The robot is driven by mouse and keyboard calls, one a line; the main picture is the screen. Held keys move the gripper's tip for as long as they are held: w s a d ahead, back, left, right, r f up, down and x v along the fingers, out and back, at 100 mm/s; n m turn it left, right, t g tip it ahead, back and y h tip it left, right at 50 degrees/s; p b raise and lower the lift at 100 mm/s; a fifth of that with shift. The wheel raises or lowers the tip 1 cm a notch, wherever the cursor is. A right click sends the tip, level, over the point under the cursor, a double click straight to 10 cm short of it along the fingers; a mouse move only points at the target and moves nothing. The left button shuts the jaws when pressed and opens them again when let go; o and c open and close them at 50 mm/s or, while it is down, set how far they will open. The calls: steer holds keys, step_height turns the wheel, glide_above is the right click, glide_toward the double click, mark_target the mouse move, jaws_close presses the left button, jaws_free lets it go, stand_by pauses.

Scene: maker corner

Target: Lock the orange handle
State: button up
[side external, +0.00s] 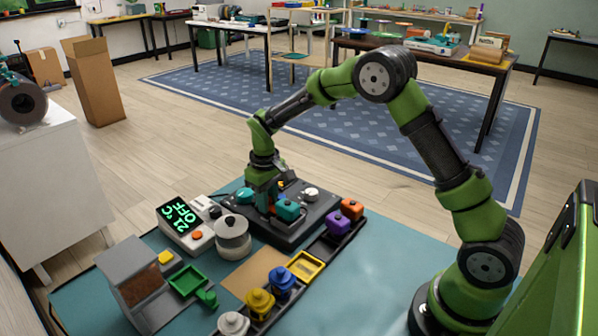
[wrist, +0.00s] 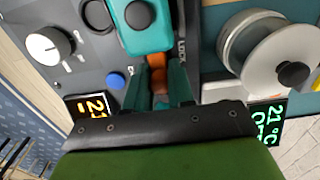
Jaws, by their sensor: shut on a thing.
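The orange handle (wrist: 157,78) shows in the wrist view between my gripper's (wrist: 158,88) two fingers, just below a teal block with a dark round knob (wrist: 141,18). My gripper is shut on the handle. The word LOCK is printed on the dark panel (wrist: 185,15) to the right of the handle. In the side view my gripper (side external: 270,205) points down at the dark machine (side external: 280,236), with the teal block (side external: 288,210) close beside it. The handle is hidden there behind my gripper, and its exact angle is hard to tell.
A white dial (wrist: 50,45) and a blue button (wrist: 116,80) are on the panel. A spool (side external: 233,238) and a unit with a green display (side external: 180,215) stand beside the machine.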

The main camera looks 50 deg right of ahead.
mark_target(272, 207)
steer(key=shift+s, duration=0.75)
steer(key=o, duration=0.6)
steer(key=shift+r, duration=3.5)
